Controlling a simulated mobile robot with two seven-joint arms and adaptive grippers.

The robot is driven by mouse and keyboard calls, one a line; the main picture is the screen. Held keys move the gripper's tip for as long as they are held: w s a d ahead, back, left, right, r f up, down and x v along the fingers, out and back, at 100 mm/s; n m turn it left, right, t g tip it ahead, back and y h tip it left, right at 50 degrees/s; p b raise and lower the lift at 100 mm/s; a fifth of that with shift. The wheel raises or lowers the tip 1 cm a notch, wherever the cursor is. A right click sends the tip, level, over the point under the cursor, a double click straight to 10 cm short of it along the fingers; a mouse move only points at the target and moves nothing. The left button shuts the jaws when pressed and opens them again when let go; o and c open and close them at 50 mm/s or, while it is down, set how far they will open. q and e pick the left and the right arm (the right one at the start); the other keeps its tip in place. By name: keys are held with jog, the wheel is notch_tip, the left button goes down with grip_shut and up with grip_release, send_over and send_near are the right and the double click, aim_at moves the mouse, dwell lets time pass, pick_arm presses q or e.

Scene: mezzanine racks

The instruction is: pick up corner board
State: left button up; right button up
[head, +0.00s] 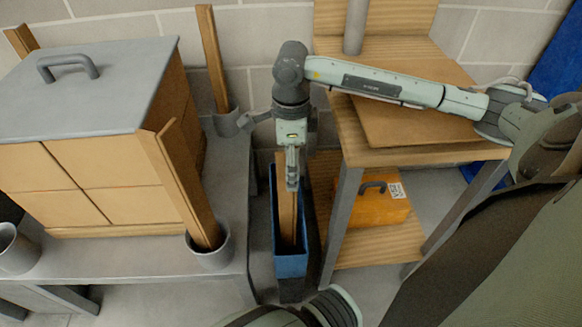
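A brown corner board (287,222) stands in a narrow blue bin (290,265) between the grey table and the wooden shelf. My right gripper (292,182) points down over the bin, in front of the board's upper part. I see its fingers edge-on, so I cannot tell whether they are open or shut on the board. Other corner boards stand around the carton stack: one at the front (178,185) tilts in a grey cup (210,250), one at the back (210,55) stands in another cup (228,122), and one (22,40) shows at far left. My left gripper is not in view.
A carton stack (95,185) under a grey lid with a handle (85,85) fills the grey table (130,248). The wooden shelf (420,155) stands close right of the bin, with an orange case (370,210) on its lower level. The gap around the bin is narrow.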

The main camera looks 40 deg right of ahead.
grip_shut()
dwell(0.3)
jog(key=shift+r, duration=0.1)
pick_arm(q)
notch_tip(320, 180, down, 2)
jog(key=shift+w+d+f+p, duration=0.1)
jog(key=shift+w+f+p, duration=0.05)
jog(key=shift+p, duration=0.9)
pick_arm(e)
notch_tip(320, 180, up, 19)
